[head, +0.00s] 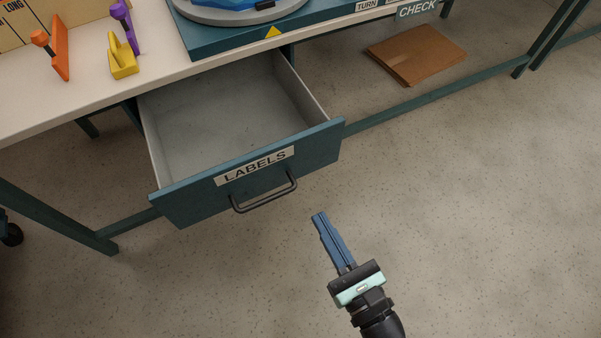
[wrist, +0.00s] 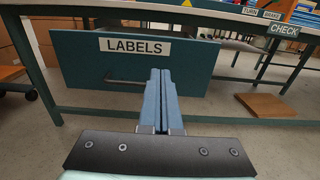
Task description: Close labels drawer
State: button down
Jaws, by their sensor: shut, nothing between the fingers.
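The labels drawer (head: 255,173) is pulled well out from under the workbench, with its empty grey inside showing in the head view. Its teal front carries a "LABELS" sign and a dark bar handle (head: 265,195). In the wrist view the drawer front (wrist: 80,70) faces me at the upper left, its handle partly hidden behind my fingers. My gripper (head: 319,215) is shut and empty. It is in front of the drawer, to the right of the handle in the head view, apart from it, with the fingers pointing toward the drawer front.
The workbench top (head: 75,90) holds orange, purple and yellow tools at the left and a teal turntable base (head: 225,40). Teal bench legs (head: 60,218) and a low rail (head: 430,98) flank the drawer. Flat brown cardboard (head: 415,55) lies under the bench. Floor in front is clear.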

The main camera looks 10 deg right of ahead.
aim_at(282, 153)
jog(key=b+x, duration=0.2)
jog(key=x, duration=1.1)
jog(key=shift+f+b, duration=0.1)
jog(key=shift+b, duration=0.3)
jog(key=shift+w+a, duration=0.15)
jog(key=shift+w, duration=0.25)
